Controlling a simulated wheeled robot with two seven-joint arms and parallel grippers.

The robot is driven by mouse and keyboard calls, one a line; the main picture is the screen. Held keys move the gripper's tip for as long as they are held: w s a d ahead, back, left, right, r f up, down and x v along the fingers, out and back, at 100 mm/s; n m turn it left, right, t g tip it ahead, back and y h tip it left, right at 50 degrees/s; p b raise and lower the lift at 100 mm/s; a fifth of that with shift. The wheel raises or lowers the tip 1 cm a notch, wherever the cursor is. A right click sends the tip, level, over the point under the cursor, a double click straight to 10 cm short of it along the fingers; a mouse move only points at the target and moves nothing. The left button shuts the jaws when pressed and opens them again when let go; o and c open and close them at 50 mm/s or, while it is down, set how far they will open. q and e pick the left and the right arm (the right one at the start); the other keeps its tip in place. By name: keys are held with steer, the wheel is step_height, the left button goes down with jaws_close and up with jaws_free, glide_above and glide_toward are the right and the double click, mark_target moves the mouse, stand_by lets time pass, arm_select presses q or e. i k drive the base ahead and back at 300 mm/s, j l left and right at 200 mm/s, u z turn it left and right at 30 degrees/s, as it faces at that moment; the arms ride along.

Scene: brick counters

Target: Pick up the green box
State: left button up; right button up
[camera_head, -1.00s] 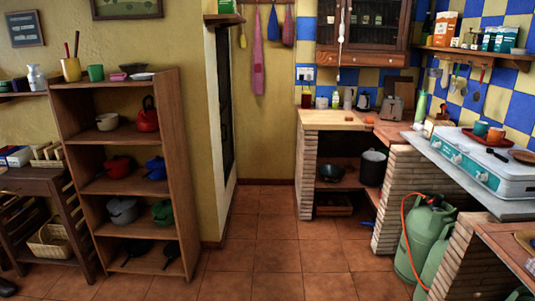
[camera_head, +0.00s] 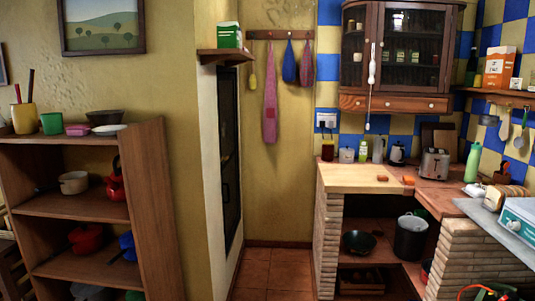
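A green box (camera_head: 229,36) with a pale label stands on a small wooden wall shelf (camera_head: 225,57). The shelf is high up, above the dark doorway, at the upper middle left of the head view. Neither of my grippers shows in this view.
A wooden shelf unit (camera_head: 150,190) with pots and cups stands at the left. A brick counter (camera_head: 328,235) with a wooden top, bottles and a toaster (camera_head: 435,163) stands at the right. A wall cabinet (camera_head: 400,55) hangs above it. Clear tiled floor (camera_head: 265,272) lies between.

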mark_target(227, 32)
steer(key=i+l+u, duration=0.2)
steer(key=i, duration=0.35)
steer(key=i+u, duration=0.2)
steer(key=i, duration=0.35)
steer(key=i+l+u, duration=0.25)
steer(key=i, duration=0.3)
